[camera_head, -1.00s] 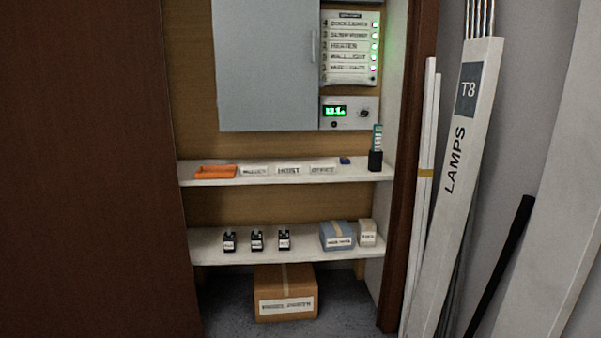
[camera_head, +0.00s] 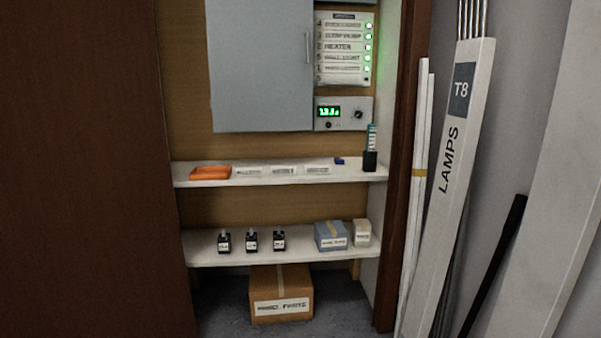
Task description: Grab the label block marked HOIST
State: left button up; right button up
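The HOIST label block (camera_head: 283,170) is a small white block on the upper shelf (camera_head: 215,182). It is the middle one of three white label blocks in a row; its lettering is blurred now but read HOIST in the earlier head view. One label block (camera_head: 248,172) stands to its left and another (camera_head: 317,170) to its right. Neither of my grippers shows in the head view.
An orange tray (camera_head: 210,173) lies left of the blocks. A small blue item (camera_head: 339,161) and a black holder (camera_head: 370,161) stand to the right. A grey cabinet (camera_head: 260,65) hangs above. Small black devices (camera_head: 251,242) and boxes sit on the lower shelf. Lamp tubes and a LAMPS carton (camera_head: 452,170) lean at right.

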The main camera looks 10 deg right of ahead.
aim_at(287, 170)
jog(key=i+l+u, duration=0.1)
jog(key=i, duration=0.4)
jog(key=i+l+u, duration=0.1)
jog(key=i, duration=0.35)
jog(key=i+l+u, duration=0.1)
jog(key=i, duration=0.4)
